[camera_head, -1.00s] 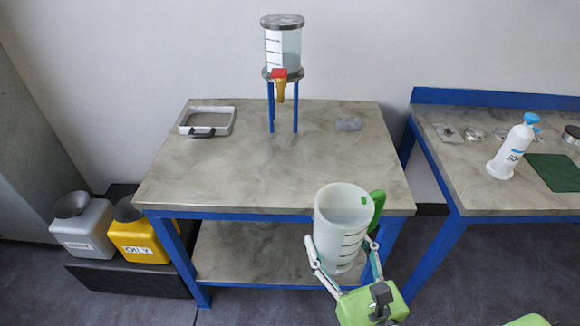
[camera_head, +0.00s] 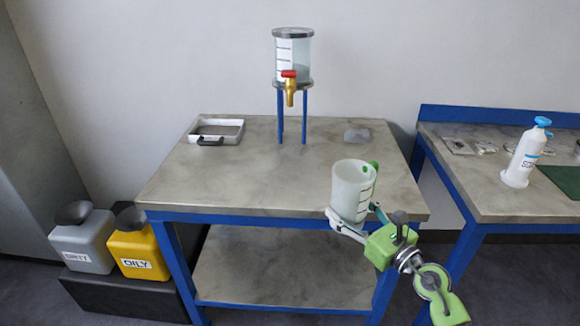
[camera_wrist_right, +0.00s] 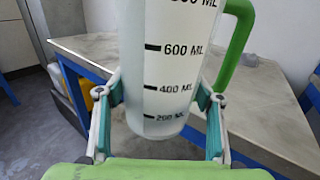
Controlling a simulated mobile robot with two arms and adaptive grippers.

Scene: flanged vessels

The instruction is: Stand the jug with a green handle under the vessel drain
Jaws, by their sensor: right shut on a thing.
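The jug (camera_head: 350,190) is translucent white with a green handle and dark level marks. My right gripper (camera_head: 357,222) is shut on its lower body and holds it upright at the front right of the table. In the right wrist view the jug (camera_wrist_right: 165,70) stands between both fingers, its green handle (camera_wrist_right: 236,35) at the right. I cannot tell whether its base touches the tabletop. The vessel (camera_head: 293,58) is a clear flanged cylinder on blue legs at the back of the table. Its drain (camera_head: 290,92) is a brass tap with a red handle. My left gripper is not in view.
The table (camera_head: 230,185) has clear room between the jug and the vessel legs. A grey tray (camera_head: 215,131) lies back left and a grey lump (camera_head: 357,136) back right. A side bench (camera_head: 480,190) holds a white bottle (camera_head: 524,155).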

